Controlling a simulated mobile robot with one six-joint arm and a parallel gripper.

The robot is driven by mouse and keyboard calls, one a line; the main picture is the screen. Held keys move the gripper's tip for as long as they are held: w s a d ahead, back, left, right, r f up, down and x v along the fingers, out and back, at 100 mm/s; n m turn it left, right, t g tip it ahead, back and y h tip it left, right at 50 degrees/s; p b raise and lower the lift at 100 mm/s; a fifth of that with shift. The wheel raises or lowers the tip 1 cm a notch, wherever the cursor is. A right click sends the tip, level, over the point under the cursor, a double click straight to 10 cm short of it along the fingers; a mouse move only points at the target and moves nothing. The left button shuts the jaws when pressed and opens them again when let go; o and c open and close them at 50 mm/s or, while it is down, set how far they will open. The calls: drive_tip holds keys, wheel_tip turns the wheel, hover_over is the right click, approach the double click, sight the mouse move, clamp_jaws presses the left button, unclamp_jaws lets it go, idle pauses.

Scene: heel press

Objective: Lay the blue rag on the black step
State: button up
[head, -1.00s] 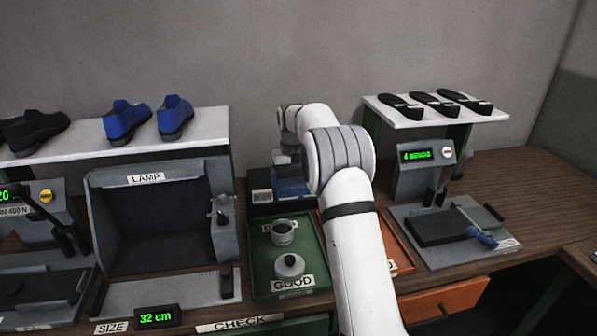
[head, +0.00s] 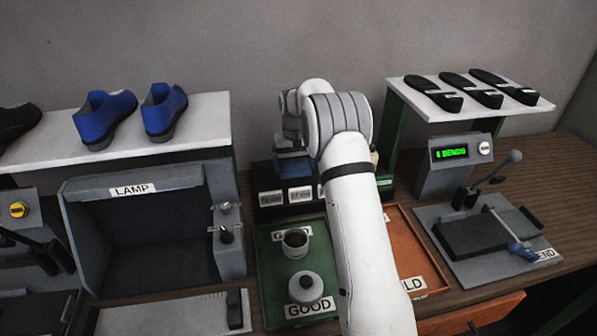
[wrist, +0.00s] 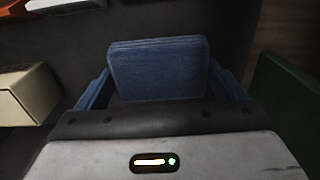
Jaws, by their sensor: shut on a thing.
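The blue rag (wrist: 158,62) looks like a thick folded pad in the wrist view. My gripper (wrist: 158,82) is shut on it, with a blue finger on each side. In the head view the rag (head: 294,166) shows as a small blue patch below my wrist, partly hidden by my arm. The black step (head: 270,196), with white labels on its front, stands behind the green tray. The rag is over or just behind the step's top; I cannot tell whether they touch.
The green tray (head: 262,262) holds a cup and a lidded pot. An orange tray (head: 425,262) lies to its right. The grey lamp box (head: 140,235) stands left. A bending press (head: 480,235) stands right. A cream box (wrist: 25,95) is close left of my gripper.

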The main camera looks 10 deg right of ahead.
sight(295, 173)
drive_tip(key=shift+s+d+f+p, duration=0.1)
drive_tip(key=shift+f+p, duration=0.35)
drive_tip(key=shift+f, duration=1.6)
drive_tip(key=shift+f, duration=0.1)
drive_tip(key=o, duration=0.7)
